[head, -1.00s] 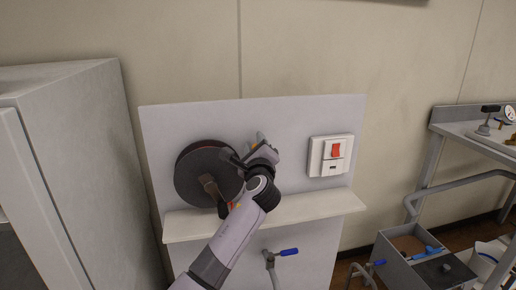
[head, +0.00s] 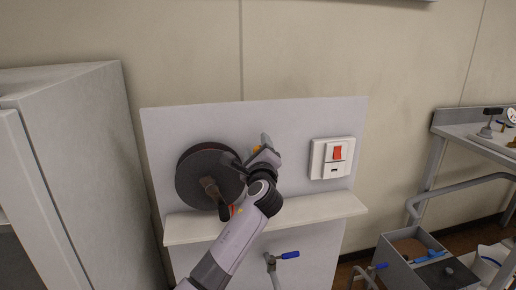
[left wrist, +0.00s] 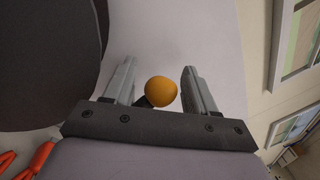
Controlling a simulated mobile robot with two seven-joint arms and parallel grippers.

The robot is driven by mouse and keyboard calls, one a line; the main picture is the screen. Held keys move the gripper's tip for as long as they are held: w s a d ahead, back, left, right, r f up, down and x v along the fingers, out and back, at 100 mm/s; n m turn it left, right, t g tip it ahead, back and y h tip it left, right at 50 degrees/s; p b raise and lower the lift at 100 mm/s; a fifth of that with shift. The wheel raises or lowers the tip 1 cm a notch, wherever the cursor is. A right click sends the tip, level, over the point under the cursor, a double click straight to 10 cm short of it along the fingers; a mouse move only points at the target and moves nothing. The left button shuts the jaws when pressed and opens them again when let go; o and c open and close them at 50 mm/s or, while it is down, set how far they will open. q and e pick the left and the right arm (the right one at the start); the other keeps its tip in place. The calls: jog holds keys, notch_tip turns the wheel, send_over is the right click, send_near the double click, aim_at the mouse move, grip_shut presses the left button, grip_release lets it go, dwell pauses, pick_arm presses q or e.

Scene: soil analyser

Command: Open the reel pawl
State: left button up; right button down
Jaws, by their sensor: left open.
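A dark round reel (head: 205,172) with a brown hub handle is mounted on the left of a pale upright panel. An orange ball-like knob on a dark stem, probably the pawl's, shows in the left wrist view (left wrist: 161,90), and a bit of orange shows beside my gripper in the head view (head: 256,148). My left gripper (left wrist: 158,78) is open, with one finger on each side of the knob and visible gaps to both. In the head view, my left gripper (head: 251,153) is at the reel's right edge. The pawl's body is hidden. My right gripper is not in view.
A red-orange part (head: 232,210) sits below the reel, above a shelf (head: 300,211). A white switch box with a red rocker (head: 332,157) is right of the gripper. A grey cabinet (head: 80,150) stands left. A blue-handled tap (head: 283,256) is below the shelf.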

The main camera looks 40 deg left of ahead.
pick_arm(q)
jog(key=v, duration=0.6)
jog(key=shift+s+d, duration=0.25)
jog(key=s+d+f+n+g+h+p, duration=0.15)
jog(key=s+d+f+h, duration=0.3)
jog(key=f, duration=0.55)
jog(key=s+d+f+n+t+h+p, duration=0.1)
jog(key=s+d+f+n+h+p, duration=0.25)
jog(key=f, duration=0.55)
jog(key=s+d+f+n+g+h, duration=0.2)
jog(key=s+d+f+n+h, duration=0.1)
jog(key=s, duration=0.6)
jog(key=s+d+f+n+g+h+p, duration=0.1)
jog(key=s+d+f+n+h, duration=0.3)
jog(key=s+d+f+n, duration=0.2)
jog(key=s+n, duration=0.2)
jog(key=s, duration=0.1)
jog(key=shift+s+f+g, duration=0.35)
jog(key=shift+s+f, duration=0.05)
jog(key=shift+a, duration=0.1)
